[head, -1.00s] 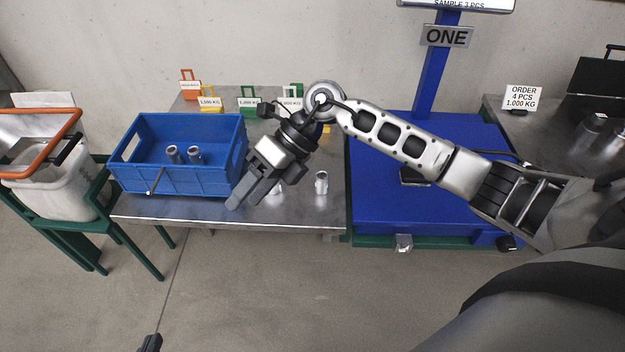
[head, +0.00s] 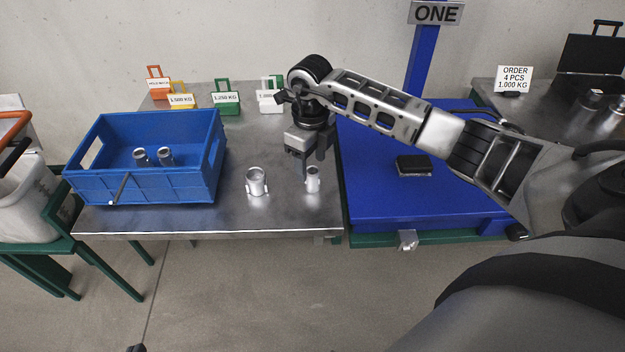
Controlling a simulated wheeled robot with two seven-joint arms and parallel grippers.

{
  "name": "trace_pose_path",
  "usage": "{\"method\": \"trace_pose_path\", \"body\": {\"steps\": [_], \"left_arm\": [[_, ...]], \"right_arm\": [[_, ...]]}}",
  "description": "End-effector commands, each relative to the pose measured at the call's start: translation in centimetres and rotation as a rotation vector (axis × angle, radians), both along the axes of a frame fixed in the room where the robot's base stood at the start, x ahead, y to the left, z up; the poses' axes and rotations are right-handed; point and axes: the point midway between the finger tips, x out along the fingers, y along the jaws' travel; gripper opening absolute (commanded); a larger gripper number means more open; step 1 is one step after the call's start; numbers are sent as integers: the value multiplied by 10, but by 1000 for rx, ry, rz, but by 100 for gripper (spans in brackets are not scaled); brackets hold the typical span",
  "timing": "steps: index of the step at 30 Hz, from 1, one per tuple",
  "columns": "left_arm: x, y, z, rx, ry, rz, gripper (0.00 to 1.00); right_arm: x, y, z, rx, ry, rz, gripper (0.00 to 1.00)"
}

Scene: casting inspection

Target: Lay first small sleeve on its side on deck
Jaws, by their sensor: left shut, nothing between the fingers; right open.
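A small grey metal sleeve (head: 313,181) stands upright on the steel table (head: 200,222), near its right end. A wider sleeve (head: 257,183) with a side lug stands upright to its left. My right gripper (head: 311,164) is open and points down just above and behind the small sleeve, one finger to each side; I cannot tell whether it touches. The blue deck (head: 375,205) of the weighing stand lies right of the table, partly under my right arm. My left gripper (head: 137,348) shows only as a dark shut tip at the bottom edge.
A blue crate (head: 140,187) on the left of the table holds two sleeves (head: 153,157). Labelled weights (head: 226,100) stand along the back. A dark block (head: 414,165) lies on the blue deck. The blue post (head: 419,70) rises behind it. The deck's front is clear.

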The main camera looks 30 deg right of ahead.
Motion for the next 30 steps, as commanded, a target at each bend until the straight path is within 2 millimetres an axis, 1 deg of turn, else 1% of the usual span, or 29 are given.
{"method": "trace_pose_path", "body": {"steps": [5, 8, 12, 14, 16, 21, 22, 23, 24, 26, 27, 28, 30], "left_arm": [[0, -1, -3, -1, 7, -4, 0], [0, -2, -6, -2, 11, -4, 0], [0, -3, -14, -2, 25, -9, 0], [1, -3, -17, -3, 30, -11, 0], [3, -4, -18, -1, 30, -13, 0], [4, -4, -16, -1, 27, -13, 0], [4, -4, -16, 0, 26, -14, 0], [4, -4, -16, 0, 25, -14, 0], [4, -4, -16, 0, 25, -15, 0], [4, -4, -16, 1, 24, -15, 0], [4, -3, -15, 1, 24, -15, 0], [3, -3, -15, 1, 24, -15, 0], [3, -3, -15, 2, 23, -16, 0]], "right_arm": [[-1, 0, -10, 1, 0, 0, 56], [-2, -2, -23, 2, 3, 0, 56], [-3, -2, -45, 2, 2, 0, 56], [-3, -3, -51, 1, 0, 0, 56], [-2, -3, -55, 2, -1, 0, 56], [-2, -3, -54, 1, -2, 0, 56], [-2, -3, -54, 1, -2, 0, 54], [-2, -3, -54, 1, -2, 1, 45], [-2, -3, -54, 1, -2, 1, 34], [-2, -3, -54, 1, -2, 1, 17], [-2, -3, -54, 1, -2, 1, 6], [-2, -3, -54, 1, -2, 1, 3], [-2, -3, -53, 1, -3, 1, 3]]}}
